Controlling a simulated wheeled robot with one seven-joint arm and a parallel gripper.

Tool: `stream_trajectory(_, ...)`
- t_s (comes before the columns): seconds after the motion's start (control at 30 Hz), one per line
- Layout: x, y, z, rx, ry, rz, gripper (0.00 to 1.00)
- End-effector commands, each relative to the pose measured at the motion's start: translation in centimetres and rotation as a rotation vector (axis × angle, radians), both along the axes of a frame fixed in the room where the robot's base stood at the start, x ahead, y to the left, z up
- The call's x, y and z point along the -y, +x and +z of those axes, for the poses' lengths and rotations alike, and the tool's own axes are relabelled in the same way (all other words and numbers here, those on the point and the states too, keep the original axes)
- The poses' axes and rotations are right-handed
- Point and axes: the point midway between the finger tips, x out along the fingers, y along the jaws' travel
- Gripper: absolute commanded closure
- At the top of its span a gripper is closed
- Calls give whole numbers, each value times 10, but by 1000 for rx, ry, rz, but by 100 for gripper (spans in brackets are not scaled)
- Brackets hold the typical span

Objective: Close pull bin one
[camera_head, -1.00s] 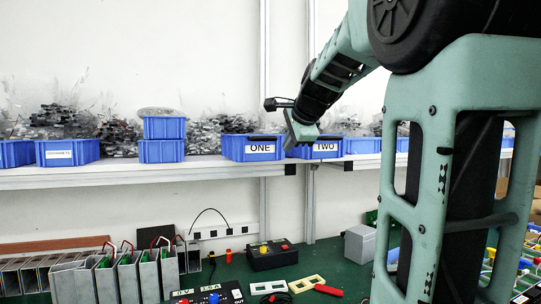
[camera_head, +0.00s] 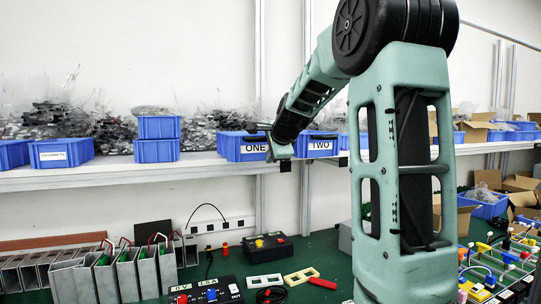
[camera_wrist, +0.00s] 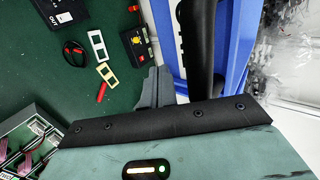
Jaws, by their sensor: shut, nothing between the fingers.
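Bin ONE (camera_head: 230,150) is a blue bin with a white ONE label and a dark bar along its top front, on the shelf in the head view. Bin TWO (camera_head: 320,146) stands to its right. My gripper (camera_head: 280,153) is at the front of the shelf, overlapping the right end of bin ONE in the picture. In the wrist view the fingers (camera_wrist: 156,84) are shut and empty, beside a black bar (camera_wrist: 196,45) on a blue bin (camera_wrist: 236,50). I cannot tell whether they touch it.
The white shelf (camera_head: 110,174) carries more blue bins and piles of bagged parts. Cardboard boxes (camera_head: 515,190) stand at the right.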

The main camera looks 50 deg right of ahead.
Motion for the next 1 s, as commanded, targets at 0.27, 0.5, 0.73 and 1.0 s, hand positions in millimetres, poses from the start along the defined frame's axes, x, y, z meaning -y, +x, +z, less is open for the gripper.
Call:
stream_trajectory(0.27,6,10,4,-1,2,3,100)
stream_trajectory(0.5,32,54,6,0,3,5,100)
stream_trajectory(0.73,57,93,4,1,2,1,100)
stream_trajectory(1.0,67,108,1,1,-2,0,100)
